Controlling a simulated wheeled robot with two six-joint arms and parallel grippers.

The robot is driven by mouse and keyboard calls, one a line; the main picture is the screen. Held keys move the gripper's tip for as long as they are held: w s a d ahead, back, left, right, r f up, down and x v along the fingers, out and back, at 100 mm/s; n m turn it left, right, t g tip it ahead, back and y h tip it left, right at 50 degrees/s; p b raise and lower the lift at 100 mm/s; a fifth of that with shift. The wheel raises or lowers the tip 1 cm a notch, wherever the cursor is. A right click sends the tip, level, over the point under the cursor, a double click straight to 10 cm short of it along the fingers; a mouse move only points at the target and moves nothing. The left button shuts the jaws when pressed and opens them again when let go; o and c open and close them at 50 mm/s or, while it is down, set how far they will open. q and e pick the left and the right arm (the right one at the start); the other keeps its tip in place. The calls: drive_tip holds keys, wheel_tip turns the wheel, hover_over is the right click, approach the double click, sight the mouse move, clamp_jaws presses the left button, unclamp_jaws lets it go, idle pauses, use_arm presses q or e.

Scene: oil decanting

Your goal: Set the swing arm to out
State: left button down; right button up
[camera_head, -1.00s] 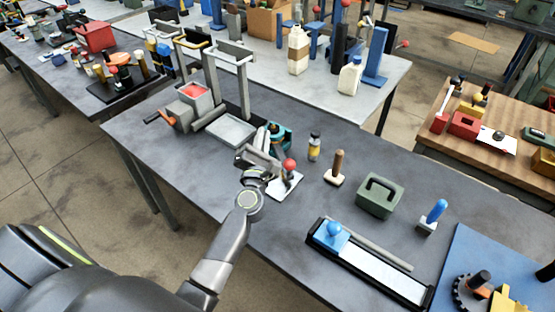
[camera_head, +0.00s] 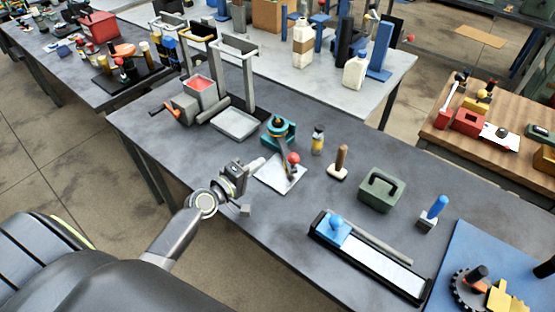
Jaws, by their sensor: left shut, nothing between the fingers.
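A teal round fixture (camera_head: 279,131) stands on the grey table. A thin arm (camera_head: 285,145), which looks like the swing arm, runs from it toward the front right. A red ball knob (camera_head: 293,158) is at its near end, above a white plate (camera_head: 277,180). My right gripper is not in view.
A press-like frame (camera_head: 248,85) with a shallow tray (camera_head: 235,124) stands behind left. A small bottle (camera_head: 318,140), a wooden-handled tool (camera_head: 340,160) and a green box (camera_head: 381,190) stand to the right. A long black-edged tray (camera_head: 375,265) lies at the front right.

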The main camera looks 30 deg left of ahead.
sight(289, 159)
use_arm(q)
drive_tip(key=x, duration=0.3)
drive_tip(key=shift+w+d, duration=0.1)
drive_tip(key=shift+w, duration=0.15)
drive_tip(key=shift+w+d+f+p, duration=0.1)
drive_tip(key=shift+w+d+p, duration=0.15)
drive_tip(key=shift+d, duration=0.25)
drive_tip(key=shift+w+d+f+p, duration=0.1)
drive_tip(key=shift+w+d+p, duration=0.15)
drive_tip(key=shift+d, duration=0.3)
drive_tip(key=shift+w+d+f, duration=0.2)
drive_tip(key=shift+w+d, duration=0.05)
drive_tip(key=shift+d, duration=0.35)
drive_tip(key=shift+w+d, duration=0.3)
drive_tip(key=shift+d, duration=0.25)
drive_tip(key=shift+w+d, duration=0.3)
drive_tip(key=shift+d, duration=0.25)
drive_tip(key=shift+r, duration=0.1)
